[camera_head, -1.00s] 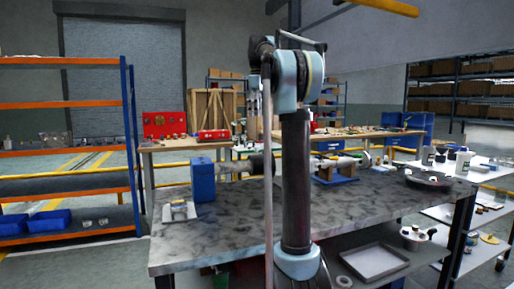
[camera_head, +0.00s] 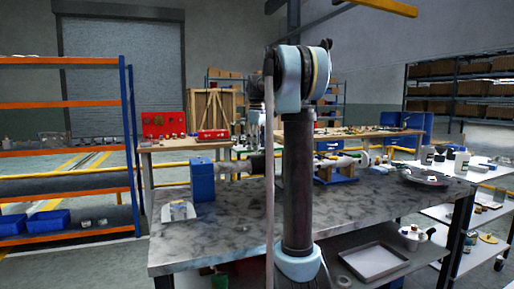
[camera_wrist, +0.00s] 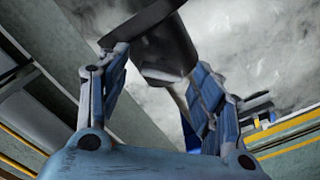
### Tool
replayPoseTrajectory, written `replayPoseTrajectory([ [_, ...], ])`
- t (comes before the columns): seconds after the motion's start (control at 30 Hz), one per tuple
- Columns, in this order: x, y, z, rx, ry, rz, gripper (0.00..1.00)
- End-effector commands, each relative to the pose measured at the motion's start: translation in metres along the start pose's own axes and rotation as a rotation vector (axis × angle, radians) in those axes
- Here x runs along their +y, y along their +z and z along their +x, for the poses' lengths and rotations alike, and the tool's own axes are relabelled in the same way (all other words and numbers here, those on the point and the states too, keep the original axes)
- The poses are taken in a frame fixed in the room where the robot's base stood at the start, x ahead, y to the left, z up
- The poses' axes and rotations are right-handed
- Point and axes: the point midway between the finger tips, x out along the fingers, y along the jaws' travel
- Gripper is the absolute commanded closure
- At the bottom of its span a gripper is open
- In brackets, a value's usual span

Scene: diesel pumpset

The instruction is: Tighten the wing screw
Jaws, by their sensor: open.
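I cannot make out the wing screw in either view. A pale pipe assembly (camera_head: 238,166) with a dark section (camera_head: 257,164) lies along the marble-topped bench, between a blue block (camera_head: 202,181) and a blue stand (camera_head: 335,172). My arm's post hides its middle. My gripper (camera_wrist: 156,60) is open in the wrist view, its two fingers on either side of a dark cylindrical part (camera_wrist: 163,48). I cannot tell whether they touch it. In the head view my wrist hangs above the dark section, partly hidden by my arm.
The bench top (camera_head: 235,228) is mostly clear at the front, with a small pale bracket (camera_head: 179,211) at left. A round metal pan (camera_head: 425,177) stands at the right end. A tray (camera_head: 374,261) lies on the lower shelf. An orange-and-blue rack (camera_head: 68,147) stands at left.

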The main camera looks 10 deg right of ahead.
Motion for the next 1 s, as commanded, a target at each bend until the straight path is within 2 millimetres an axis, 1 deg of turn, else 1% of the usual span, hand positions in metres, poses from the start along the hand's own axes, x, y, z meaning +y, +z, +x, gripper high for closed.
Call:
replayPoseTrajectory([
  [0.13, -0.0001, 0.0001, 0.0051, 0.000, 0.000, 0.000, 0.40],
  [0.37, 0.0000, 0.0001, 0.0054, 0.000, 0.000, 0.000, 0.40],
  [0.47, 0.0000, 0.0001, 0.0054, 0.000, 0.000, 0.000, 0.60],
  [0.5, 0.0000, 0.0001, 0.0054, 0.000, 0.000, 0.000, 0.69],
  [0.57, 0.0001, 0.0000, 0.0053, 0.000, 0.000, 0.000, 0.83],
  [0.63, 0.0003, 0.0000, 0.0053, 0.000, 0.001, 0.000, 0.84],
  [0.67, 0.0040, 0.0058, 0.0053, 0.000, 0.001, 0.005, 0.84],
  [0.87, 0.0029, 0.0029, 0.0053, 0.000, 0.002, 0.020, 0.84],
  [1.0, 0.0030, 0.0026, 0.0053, 0.000, 0.002, 0.067, 0.84],
])
